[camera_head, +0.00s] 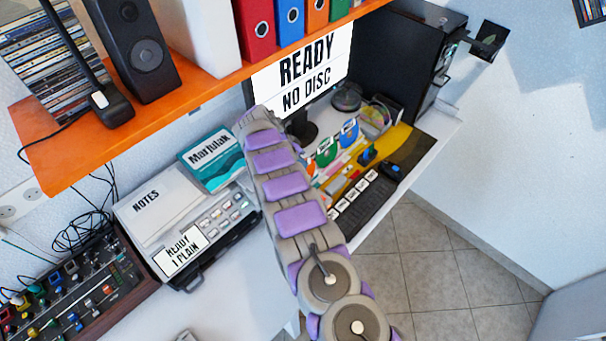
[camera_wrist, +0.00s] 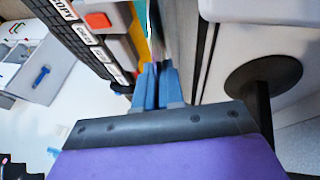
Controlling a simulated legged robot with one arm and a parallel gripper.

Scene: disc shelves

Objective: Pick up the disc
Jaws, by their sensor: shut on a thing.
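My gripper (camera_wrist: 157,84) shows in the wrist view with its two blue fingers close together. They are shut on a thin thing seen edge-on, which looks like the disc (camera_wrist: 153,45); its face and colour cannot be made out. In the head view my arm reaches up toward the monitor, and my gripper and what it holds are hidden behind the arm. Coloured discs or sleeves, one green (camera_head: 326,151) and one blue (camera_head: 349,131), stand on the desk just right of my arm.
The monitor (camera_head: 306,78) reads "READY NO DISC". A black computer tower (camera_head: 400,55) stands right of it. A keyboard (camera_head: 362,208) lies at the desk edge. An orange shelf (camera_head: 110,130) with binders and a speaker (camera_head: 138,50) hangs above. Tiled floor (camera_head: 440,260) is clear at right.

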